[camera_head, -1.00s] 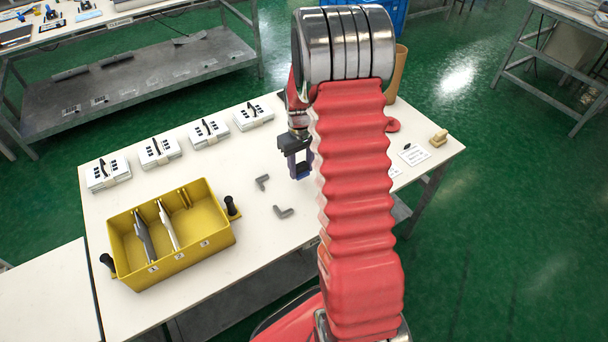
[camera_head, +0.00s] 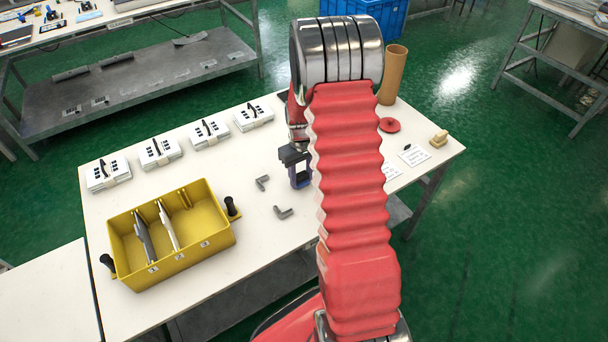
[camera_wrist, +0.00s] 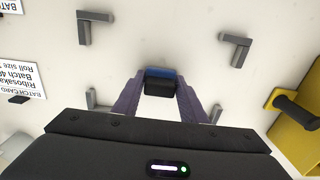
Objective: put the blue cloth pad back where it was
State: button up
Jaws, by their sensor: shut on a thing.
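The blue cloth pad (camera_wrist: 160,73), a small block with a blue face and a dark body, sits between the two purple fingers of my gripper (camera_wrist: 161,84) in the wrist view. The fingers are shut on it. Grey L-shaped corner brackets stand on the white table around it, at upper left (camera_wrist: 95,27) and upper right (camera_wrist: 236,46), with two more partly hidden by the fingers. In the head view my gripper (camera_head: 299,172) is over the table, right of two grey brackets (camera_head: 263,182).
A yellow divided bin (camera_head: 190,252) stands at the left front of the white table (camera_head: 235,285). Several white keypad stacks (camera_head: 160,152) line the back left. A cardboard tube (camera_head: 394,75), red disc (camera_head: 389,125), cards (camera_head: 414,156) and a tan block (camera_head: 438,139) are at right.

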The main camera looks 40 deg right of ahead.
aim_at(301, 174)
jog(key=o, duration=1.1)
jog(key=shift+f, duration=0.1)
notch_tip(301, 174, up, 12)
dwell(0.5)
